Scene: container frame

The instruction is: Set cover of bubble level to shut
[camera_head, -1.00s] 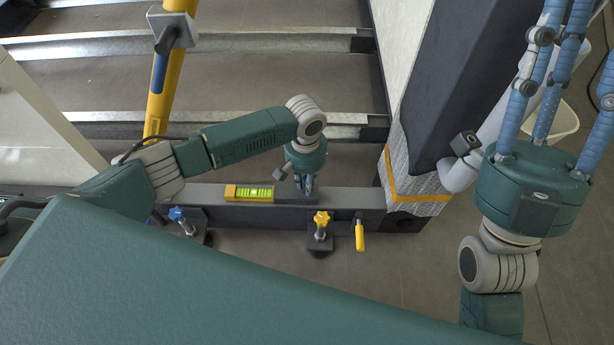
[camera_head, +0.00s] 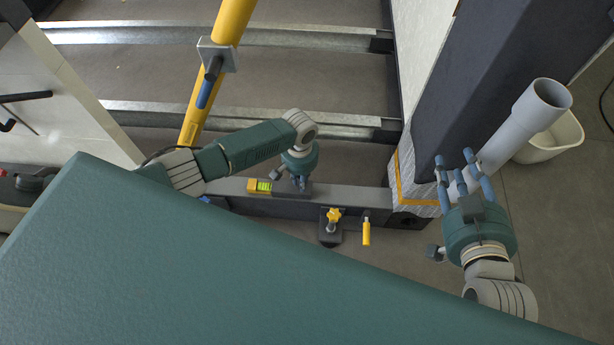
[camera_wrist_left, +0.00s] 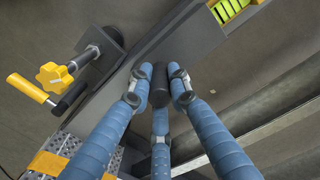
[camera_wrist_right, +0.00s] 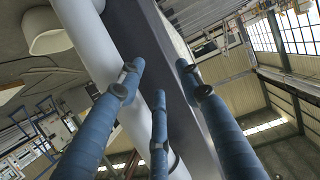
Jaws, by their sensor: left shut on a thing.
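The bubble level (camera_head: 252,185) lies along a dark beam. Its yellow end and part of its green vial show in the head view, and the vial (camera_wrist_left: 231,9) is cut by the top edge of the left wrist view. The dark grey cover (camera_wrist_left: 197,38) lies over the rest of the vial, so the vial is partly covered. My left gripper (camera_head: 301,186) is at the cover, its three fingers shut around a dark knob (camera_wrist_left: 160,88). My right gripper (camera_head: 459,172) is far to the right, its fingers apart and empty.
A yellow pole (camera_head: 213,75) rises behind my left arm. A dark pillar (camera_head: 465,85), a grey pipe (camera_head: 525,122) and a pale bucket (camera_head: 556,140) are near my right gripper.

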